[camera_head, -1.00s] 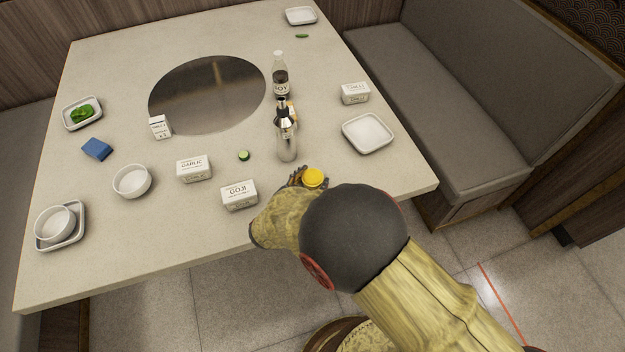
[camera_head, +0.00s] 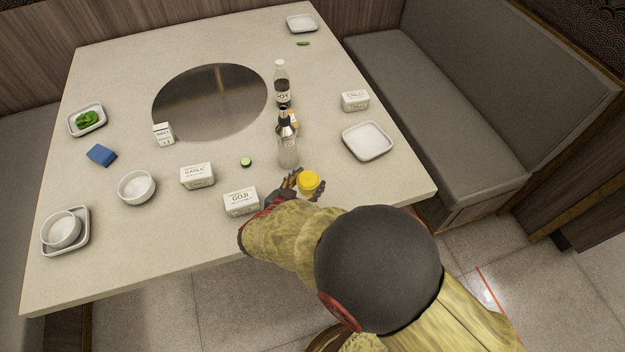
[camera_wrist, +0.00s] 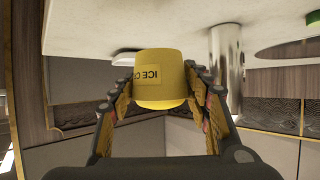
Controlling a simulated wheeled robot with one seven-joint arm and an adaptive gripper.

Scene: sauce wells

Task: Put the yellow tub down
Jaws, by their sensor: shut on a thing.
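I cannot tell whether the tub's base touches the table (camera_head: 225,255).
The GOJI box (camera_head: 241,202) stands left of my gripper. A metal-topped bottle (camera_head: 287,145) and the soy bottle (camera_head: 282,85) stand behind the tub. An empty square dish (camera_head: 367,140) is to the right. Bare table lies between the tub and that dish.

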